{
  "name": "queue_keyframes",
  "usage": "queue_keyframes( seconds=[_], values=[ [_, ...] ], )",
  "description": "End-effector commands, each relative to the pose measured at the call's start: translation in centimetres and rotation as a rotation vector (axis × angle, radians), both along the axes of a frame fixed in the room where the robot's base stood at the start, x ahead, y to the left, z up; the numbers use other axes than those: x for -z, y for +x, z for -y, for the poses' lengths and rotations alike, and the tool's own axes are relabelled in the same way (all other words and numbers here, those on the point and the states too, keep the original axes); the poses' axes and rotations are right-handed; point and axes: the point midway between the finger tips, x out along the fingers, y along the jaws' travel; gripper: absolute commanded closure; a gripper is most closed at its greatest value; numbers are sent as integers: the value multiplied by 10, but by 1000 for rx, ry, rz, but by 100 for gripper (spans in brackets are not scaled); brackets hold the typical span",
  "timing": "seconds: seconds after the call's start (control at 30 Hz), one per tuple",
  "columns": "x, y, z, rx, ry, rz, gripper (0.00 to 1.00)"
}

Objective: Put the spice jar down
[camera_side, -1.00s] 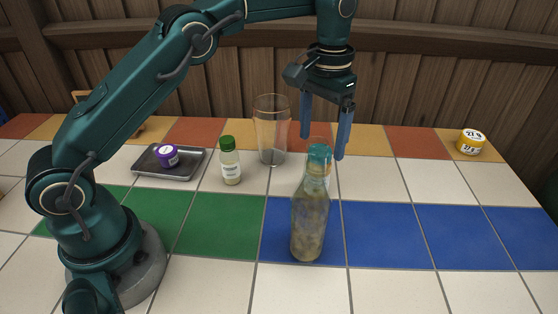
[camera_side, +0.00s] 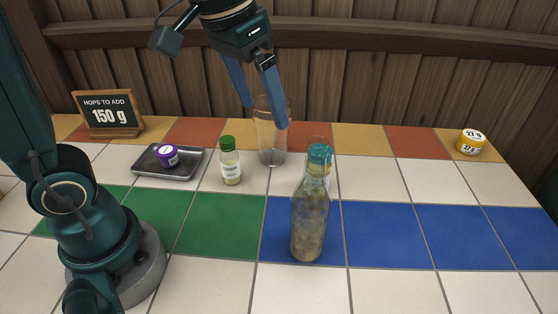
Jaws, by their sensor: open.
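A small clear jar with a green lid and a white label (camera_side: 230,162), which looks like the spice jar, stands upright on the white tiles left of centre. My gripper (camera_side: 264,114) is open and empty, up in the air. Its fingers point down and partly overlap a tall clear glass (camera_side: 272,145) in the picture; I cannot tell whether they touch it. The jar is below and to the left of the fingers, apart from them.
A bottle with a teal cap (camera_side: 309,220) stands in front on blue tiles and partly hides something clear with an orange-white patch behind it. A grey tray (camera_side: 190,172) holds a purple-lidded tub (camera_side: 167,156). A chalkboard (camera_side: 109,113) reads 150 g. A yellow tub (camera_side: 471,142) is far right.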

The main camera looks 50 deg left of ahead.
Motion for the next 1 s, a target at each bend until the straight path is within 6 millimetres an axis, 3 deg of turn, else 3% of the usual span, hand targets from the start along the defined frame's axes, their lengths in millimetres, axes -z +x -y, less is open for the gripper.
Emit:
queue_keyframes(
  seconds=[0.2,0.4,0.6,1.0],
  values=[
    [14,-58,-7,-2,4,110,10],
    [39,-91,-10,-3,9,179,10],
    [51,-102,-11,-3,12,204,10],
    [52,-103,-11,-3,12,202,10]
  ],
)
